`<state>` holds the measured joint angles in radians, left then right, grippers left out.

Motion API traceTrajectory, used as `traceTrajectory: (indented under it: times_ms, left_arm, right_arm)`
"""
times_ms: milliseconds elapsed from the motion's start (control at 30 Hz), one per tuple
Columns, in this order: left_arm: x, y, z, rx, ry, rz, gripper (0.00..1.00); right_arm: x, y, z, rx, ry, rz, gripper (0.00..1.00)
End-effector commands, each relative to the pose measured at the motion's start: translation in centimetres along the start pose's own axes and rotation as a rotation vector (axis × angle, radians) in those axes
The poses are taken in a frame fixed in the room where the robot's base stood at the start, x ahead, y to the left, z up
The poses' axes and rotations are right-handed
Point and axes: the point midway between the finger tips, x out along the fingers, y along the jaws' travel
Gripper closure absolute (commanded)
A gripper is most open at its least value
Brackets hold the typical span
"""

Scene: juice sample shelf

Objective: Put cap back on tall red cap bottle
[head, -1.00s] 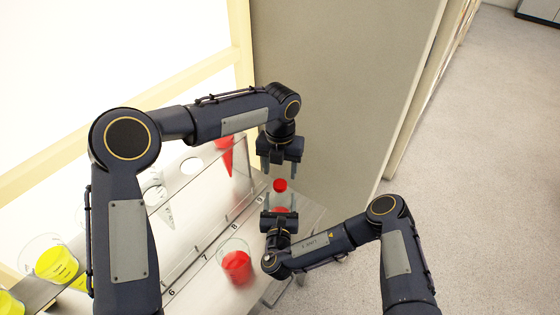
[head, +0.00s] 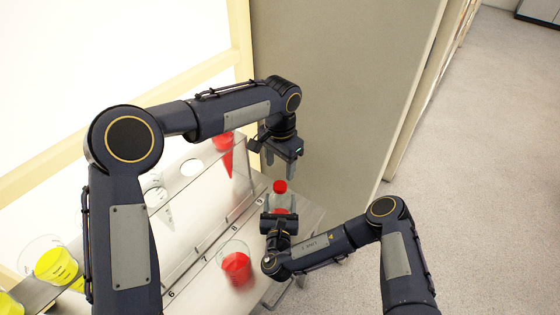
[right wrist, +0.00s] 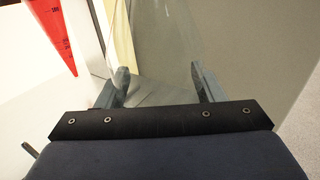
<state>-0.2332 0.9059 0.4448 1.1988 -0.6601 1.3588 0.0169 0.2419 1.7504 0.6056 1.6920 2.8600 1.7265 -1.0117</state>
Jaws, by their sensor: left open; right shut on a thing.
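The bottle (head: 284,201) is clear with red at its bottom. It stands upright between the fingers of my right gripper (head: 280,203), which is shut on it. A red cap (head: 280,187) sits at the top of the bottle; whether it is fully seated cannot be told. My left gripper (head: 281,168) is open and empty just above the cap, fingers pointing down. In the right wrist view, the fingers of my right gripper (right wrist: 160,85) stand on either side of the clear, hard-to-see bottle body; no cap shows there.
A beaker with red liquid (head: 236,267) stands on the numbered shelf (head: 205,285) at left of the bottle. A red cone-shaped tube (head: 226,158) hangs in the rack behind. Beakers with yellow liquid (head: 56,267) are at far left. A grey panel (head: 335,110) rises behind the grippers.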

Motion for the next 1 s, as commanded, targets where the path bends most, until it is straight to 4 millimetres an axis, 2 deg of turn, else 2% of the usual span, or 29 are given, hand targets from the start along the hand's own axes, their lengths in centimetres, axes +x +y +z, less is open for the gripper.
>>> traceTrajectory:
  times_ms: [100, 200, 400, 600, 867, 1000]
  left_arm:
    - [-0.31, -0.01, -0.01, -0.298, 0.002, 0.000, 0.44]
    - [-0.48, 0.00, 0.00, -0.522, 0.002, 0.001, 0.44]
    - [-0.73, 0.02, -0.02, -0.825, 0.003, 0.002, 0.44]
    - [-0.80, 0.02, -0.02, -0.927, 0.003, 0.002, 0.44]
    - [-0.79, 0.01, -0.02, -0.928, 0.003, 0.002, 0.44]
    - [-0.16, -0.01, -0.01, -0.928, 0.002, 0.003, 0.44]
  right_arm:
    - [-0.01, 0.01, -0.04, 0.000, 0.001, 0.000, 1.00]
    - [-0.01, 0.01, -0.04, 0.000, 0.001, 0.000, 1.00]
    - [-0.01, 0.01, -0.04, 0.000, 0.001, 0.000, 1.00]
    - [-0.01, 0.01, -0.03, 0.000, 0.001, 0.000, 1.00]
    - [-0.01, 0.01, -0.03, 0.000, 0.001, 0.000, 1.00]
    - [-0.01, 0.01, -0.03, 0.000, 0.001, 0.000, 1.00]
